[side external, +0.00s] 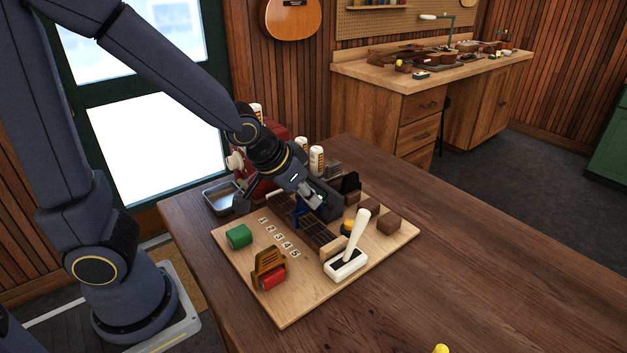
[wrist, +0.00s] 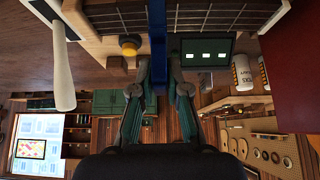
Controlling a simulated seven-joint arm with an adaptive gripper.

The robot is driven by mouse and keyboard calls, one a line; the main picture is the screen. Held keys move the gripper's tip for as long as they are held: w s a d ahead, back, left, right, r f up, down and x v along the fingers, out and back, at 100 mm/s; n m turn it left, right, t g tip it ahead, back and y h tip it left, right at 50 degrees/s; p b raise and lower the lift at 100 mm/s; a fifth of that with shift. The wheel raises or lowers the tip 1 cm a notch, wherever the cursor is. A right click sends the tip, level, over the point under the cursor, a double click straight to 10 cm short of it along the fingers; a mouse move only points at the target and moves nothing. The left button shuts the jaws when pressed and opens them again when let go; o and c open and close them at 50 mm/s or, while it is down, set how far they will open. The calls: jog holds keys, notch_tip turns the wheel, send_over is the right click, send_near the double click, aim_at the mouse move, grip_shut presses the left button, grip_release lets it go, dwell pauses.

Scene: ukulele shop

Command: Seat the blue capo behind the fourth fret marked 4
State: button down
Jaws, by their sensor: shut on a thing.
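The blue capo (side external: 299,211) is in my gripper (side external: 302,203), at the fretboard (side external: 318,233) on the wooden board. In the wrist view the capo (wrist: 157,35) is a blue upright bar between my fingertips (wrist: 158,72), crossing in front of the strings and frets (wrist: 205,17). My gripper is shut on it. In the side view it is toward the far end of the neck, up from the number tile 4 (side external: 287,246). I cannot tell whether the capo touches the strings. My gripper hides part of the neck.
A metal tray (side external: 219,198) and white bottles (side external: 316,158) stand behind.

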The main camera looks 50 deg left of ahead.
aim_at(306, 206)
jog(key=shift+f, duration=1.1)
jog(key=shift+f, duration=0.5)
dwell(0.6)
jog(key=c, duration=1.4)
grip_release()
jog(key=shift+c, duration=0.2)
jog(key=v, duration=1)
jog(key=shift+s+r, duration=0.25)
jog(key=shift+r, duration=0.1)
